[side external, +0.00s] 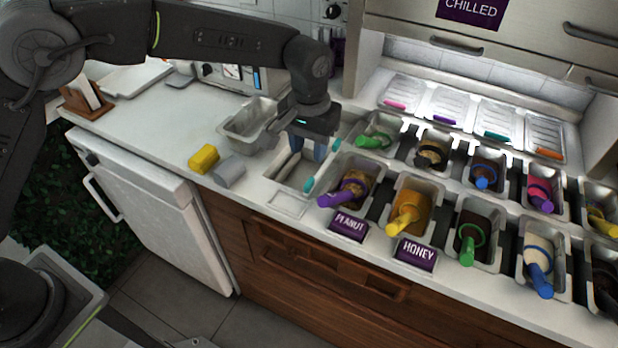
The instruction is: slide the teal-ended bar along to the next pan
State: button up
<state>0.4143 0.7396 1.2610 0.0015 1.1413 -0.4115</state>
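The teal-ended bar shows mainly as two teal ends, the far one (337,144) and the near one (308,184). It lies across the counter well, just left of the front-row pan with the purple-handled spoon (340,196). My gripper (308,154) points down over the well, its bluish fingers close to the middle of the bar. The finger tips and the bar's middle overlap in this view, so I cannot tell whether the fingers are shut on it. The pan with the yellow-handled spoon (405,214) stands further right.
The open well (288,172) left of the bar holds no food pan. An empty metal pan (247,128), a yellow block (203,158) and a grey block (229,171) sit to its left. Several spoon-filled pans stand to the right, with PEANUT (349,225) and HONEY (416,253) labels in front.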

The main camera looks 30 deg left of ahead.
aim_at(309, 181)
notch_tip(309, 181, down, 10)
jog(key=shift+r, duration=0.15)
dwell(0.3)
grip_shut()
dwell(0.4)
